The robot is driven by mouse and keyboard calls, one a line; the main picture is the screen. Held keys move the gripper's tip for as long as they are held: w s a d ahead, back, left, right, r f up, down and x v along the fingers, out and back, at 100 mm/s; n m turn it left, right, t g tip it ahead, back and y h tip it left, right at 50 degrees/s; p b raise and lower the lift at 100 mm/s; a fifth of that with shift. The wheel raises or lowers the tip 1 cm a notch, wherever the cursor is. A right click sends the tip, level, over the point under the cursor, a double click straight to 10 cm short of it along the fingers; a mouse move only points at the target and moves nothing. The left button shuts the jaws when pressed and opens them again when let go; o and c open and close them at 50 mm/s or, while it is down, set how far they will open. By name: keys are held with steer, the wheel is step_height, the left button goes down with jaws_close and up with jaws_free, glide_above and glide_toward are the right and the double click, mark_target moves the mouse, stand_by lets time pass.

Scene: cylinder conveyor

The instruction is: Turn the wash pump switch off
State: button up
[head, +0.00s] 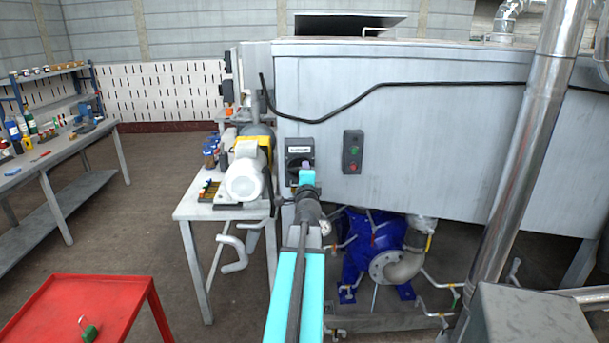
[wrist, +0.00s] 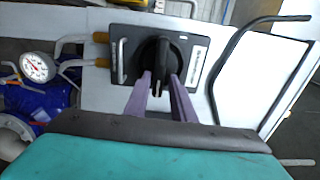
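The wash pump switch is a black rotary switch (head: 299,150) with a white label, on the front of the large grey metal cabinet at its left end. In the wrist view it is a black plate with a round knob (wrist: 161,50), seen turned sideways. My gripper (wrist: 161,78) has its two purple fingers at the knob, one on each side of its raised handle. The fingers stand apart, and I cannot tell whether either touches the handle. In the head view my gripper (head: 306,168) covers the lower part of the switch.
A small box with green and red buttons (head: 353,152) is right of the switch. A black cable (head: 400,84) runs along the cabinet. A blue pump (head: 365,245) stands below, and a pressure gauge (wrist: 37,67) shows in the wrist view. A bench with a motor (head: 246,177) is at left.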

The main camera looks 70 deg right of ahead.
steer(key=shift+o, duration=0.6)
steer(key=shift+f, duration=0.1)
steer(key=shift+w+a, duration=0.1)
steer(key=v, duration=0.5)
steer(key=shift+s, duration=0.45)
